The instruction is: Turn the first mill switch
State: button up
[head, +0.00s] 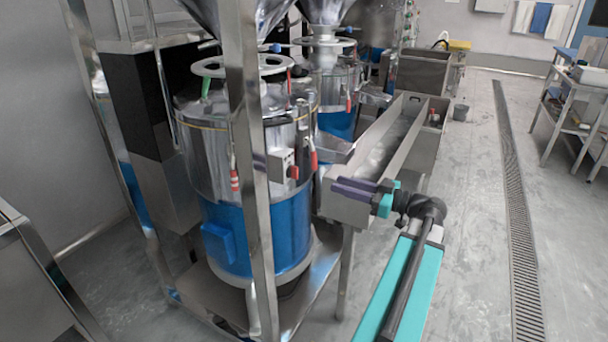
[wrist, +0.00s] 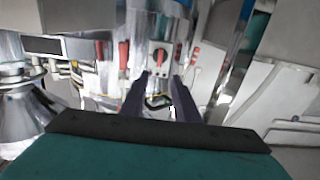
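The first mill (head: 285,228) is a steel drum with a blue lower half, standing in a steel frame at left centre of the head view. Its switch (head: 281,164) is a small grey box with a red knob on the drum's right side. In the wrist view the switch (wrist: 160,56) shows a red knob on a pale plate, just beyond the fingertips and roughly centred between them. My gripper (head: 338,187) has purple fingers pointing left toward the switch, apart from it. The fingers are spread with an empty gap in the wrist view (wrist: 161,76).
A steel trough (head: 375,150) lies close beside and behind my gripper. A frame post (head: 250,150) stands in front of the mill, left of the switch. A second mill (head: 337,121) stands behind. The floor on the right is clear, with a drain grate (head: 515,200).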

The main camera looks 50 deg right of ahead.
aim_at(294, 172)
jog(key=x, duration=1.3)
jog(key=shift+w+p, duration=0.25)
jog(key=shift+p, duration=0.05)
grip_shut()
